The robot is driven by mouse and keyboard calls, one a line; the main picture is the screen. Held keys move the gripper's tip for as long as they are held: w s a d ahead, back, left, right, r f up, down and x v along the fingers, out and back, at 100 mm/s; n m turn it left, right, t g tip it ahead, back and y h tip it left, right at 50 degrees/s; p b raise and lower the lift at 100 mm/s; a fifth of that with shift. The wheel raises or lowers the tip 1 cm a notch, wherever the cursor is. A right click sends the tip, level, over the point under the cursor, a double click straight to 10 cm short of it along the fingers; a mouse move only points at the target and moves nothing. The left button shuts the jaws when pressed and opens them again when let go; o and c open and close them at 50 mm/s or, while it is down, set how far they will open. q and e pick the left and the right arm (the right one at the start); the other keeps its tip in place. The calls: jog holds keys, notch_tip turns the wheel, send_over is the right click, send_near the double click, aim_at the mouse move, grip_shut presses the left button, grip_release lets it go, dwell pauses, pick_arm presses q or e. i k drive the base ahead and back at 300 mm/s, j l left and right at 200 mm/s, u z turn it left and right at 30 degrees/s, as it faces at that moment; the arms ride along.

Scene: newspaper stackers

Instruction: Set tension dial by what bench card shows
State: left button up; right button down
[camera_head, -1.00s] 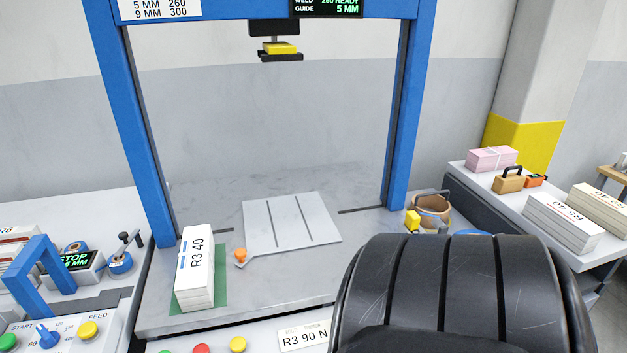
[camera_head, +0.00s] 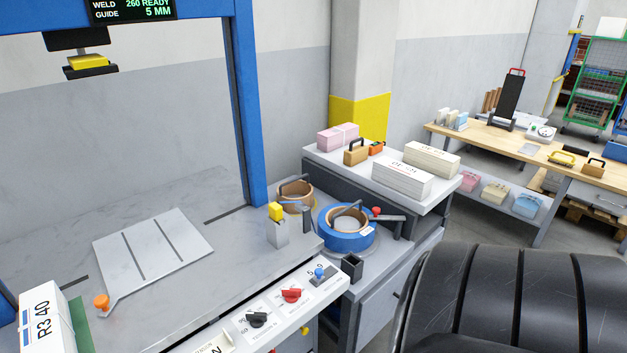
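A black knob (camera_head: 257,319) and a red knob (camera_head: 291,294) sit on the white front panel (camera_head: 330,262) of the strapping bench. The black knob has a printed scale and a caption that seems to read TENSION N. The exact pointer settings are too small to read. The white bench card (camera_head: 216,345) is cut off at the bottom edge, and only an N shows. Neither of my grippers is in view.
A blue frame (camera_head: 245,110) rises over the bench, with a display (camera_head: 130,9) reading WELD 260 READY, GUIDE 5 MM. A blue tape reel (camera_head: 346,228) stands right of the bench. A side table (camera_head: 310,155) holds paper bundles. A black ribbed shape covers the lower right.

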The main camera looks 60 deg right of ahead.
aim_at(257, 319)
jog(key=z, duration=1.35)
